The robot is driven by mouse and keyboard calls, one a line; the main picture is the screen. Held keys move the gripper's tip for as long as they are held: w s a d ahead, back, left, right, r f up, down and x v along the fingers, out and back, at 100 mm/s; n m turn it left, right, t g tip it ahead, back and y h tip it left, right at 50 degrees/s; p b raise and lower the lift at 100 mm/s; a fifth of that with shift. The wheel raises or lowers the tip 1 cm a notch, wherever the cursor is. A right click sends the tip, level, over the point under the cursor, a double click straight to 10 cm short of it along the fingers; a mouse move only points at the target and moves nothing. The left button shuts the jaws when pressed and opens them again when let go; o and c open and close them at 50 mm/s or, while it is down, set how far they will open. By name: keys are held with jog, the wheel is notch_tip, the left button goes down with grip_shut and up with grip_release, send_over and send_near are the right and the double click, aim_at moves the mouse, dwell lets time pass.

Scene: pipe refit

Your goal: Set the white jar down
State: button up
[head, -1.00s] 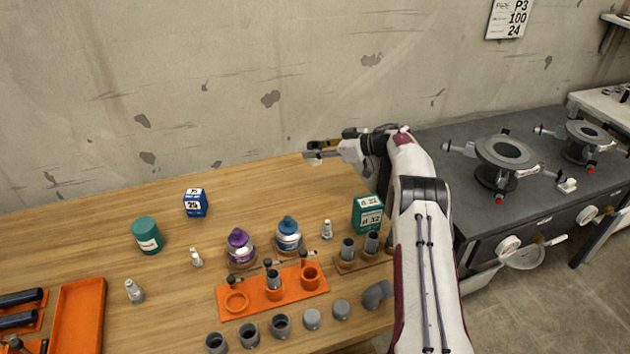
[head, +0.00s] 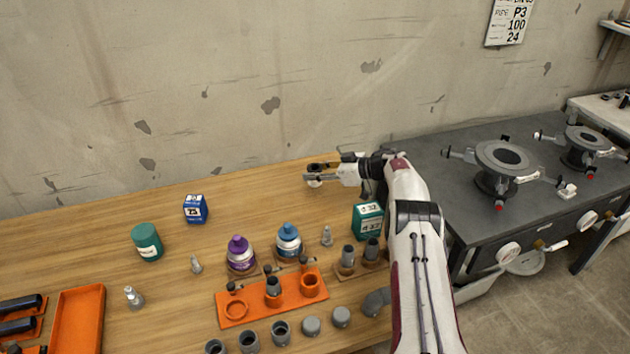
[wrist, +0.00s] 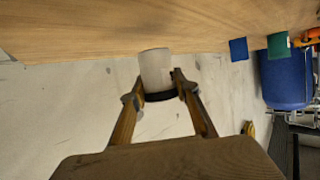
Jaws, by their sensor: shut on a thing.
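My gripper (head: 312,173) is over the back of the wooden table, near the wall, at the end of my arm. In the wrist view my gripper (wrist: 160,97) is shut on the white jar (wrist: 155,67). The jar is a plain pale cylinder with a dark band at the finger end. In the head view the jar is small and mostly hidden by the fingers. The wooden tabletop (wrist: 90,30) lies beyond its far end in the wrist view. I cannot tell whether the jar touches the table.
A blue-capped bottle (head: 288,240), a purple-capped bottle (head: 240,255) and a green box (head: 367,218) stand nearer the front. An orange holder (head: 255,309) with fittings is in front. A blue box (head: 195,209) and green jar (head: 147,242) are left.

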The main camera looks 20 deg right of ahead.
aim_at(321, 181)
jog(key=shift+f, duration=1.7)
jog(key=shift+f, duration=0.15)
jog(key=o, duration=1.2)
jog(key=shift+c, duration=0.2)
jog(key=shift+r, duration=0.2)
jog(key=shift+v, duration=6)
